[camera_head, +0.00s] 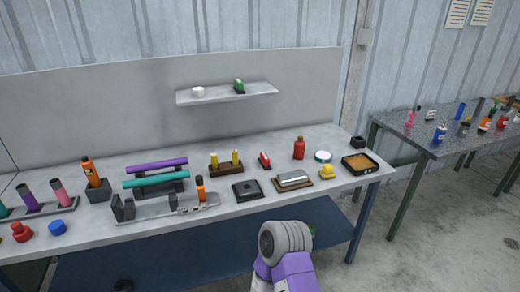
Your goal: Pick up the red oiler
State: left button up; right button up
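A red bottle (299,148), which looks like the red oiler, stands upright near the back of the long grey workbench (225,215), right of its middle. It has a narrow neck and a small top, and nothing covers it. A purple and grey link of my own arm rises from the bottom edge in the middle, in front of the bench and well apart from the bottle. No fingertips of either gripper show.
A wall shelf (225,95) hangs above. A second table (390,121) with several bottles stands right; floor between is clear.

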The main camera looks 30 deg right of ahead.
aim_at(299, 151)
jog(key=u, duration=2.2)
jog(key=k, duration=1.8)
jog(key=z, duration=2.25)
